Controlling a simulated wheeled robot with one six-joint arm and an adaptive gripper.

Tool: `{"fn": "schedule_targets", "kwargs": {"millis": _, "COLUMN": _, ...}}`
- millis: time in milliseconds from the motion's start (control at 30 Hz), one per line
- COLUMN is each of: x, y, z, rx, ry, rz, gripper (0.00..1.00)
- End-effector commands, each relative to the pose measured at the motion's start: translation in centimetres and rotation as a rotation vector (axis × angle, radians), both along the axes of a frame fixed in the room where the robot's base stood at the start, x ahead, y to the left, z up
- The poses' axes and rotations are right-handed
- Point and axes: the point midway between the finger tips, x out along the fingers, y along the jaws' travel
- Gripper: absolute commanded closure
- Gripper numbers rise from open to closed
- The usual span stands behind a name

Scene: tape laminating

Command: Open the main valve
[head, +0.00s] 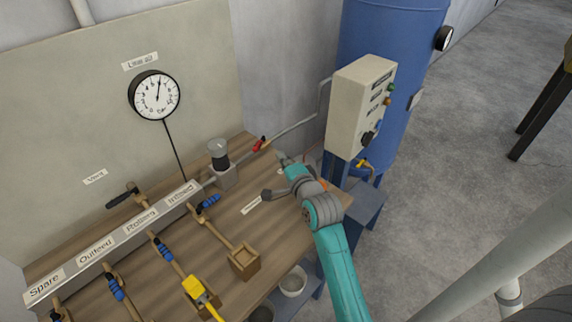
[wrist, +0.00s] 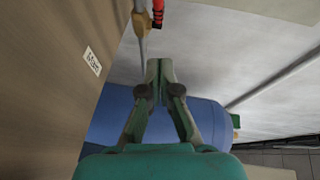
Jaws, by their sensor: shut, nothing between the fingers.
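A valve with a red handle (head: 259,144) sits on the grey pipe at the back right of the bench; I take it to be the main valve. In the wrist view, its red handle (wrist: 158,14) and brass body (wrist: 142,22) show at the top edge, partly cut off. My gripper (head: 282,157) is near the bench's right side, a little right of and in front of that valve, apart from it. In the wrist view my gripper (wrist: 160,66) has its fingers together, empty, with the red handle beyond the tips.
A beige control box (head: 359,105) stands right of my gripper, before a blue tank (head: 405,70). A clear-bowled filter (head: 219,155) stands left of the red valve. A manifold (head: 120,240) with several blue-handled valves runs along the bench. A gauge (head: 154,95) hangs on the back panel.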

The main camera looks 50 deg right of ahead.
Motion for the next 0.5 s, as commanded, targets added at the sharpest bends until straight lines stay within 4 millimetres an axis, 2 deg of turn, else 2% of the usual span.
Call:
{"fn": "schedule_targets", "kwargs": {"millis": 233, "x": 4.3, "y": -1.7, "z": -0.6, "rx": -0.001, "ry": 0.000, "rz": 0.000, "gripper": 1.00}}
{"fn": "schedule_targets", "kwargs": {"millis": 300, "x": 5.3, "y": -0.9, "z": -0.9, "rx": -0.001, "ry": 0.001, "rz": 0.003, "gripper": 1.00}}
{"fn": "schedule_targets", "kwargs": {"millis": 500, "x": 7.0, "y": -0.2, "z": -1.2, "rx": -0.002, "ry": 0.001, "rz": 0.001, "gripper": 1.00}}
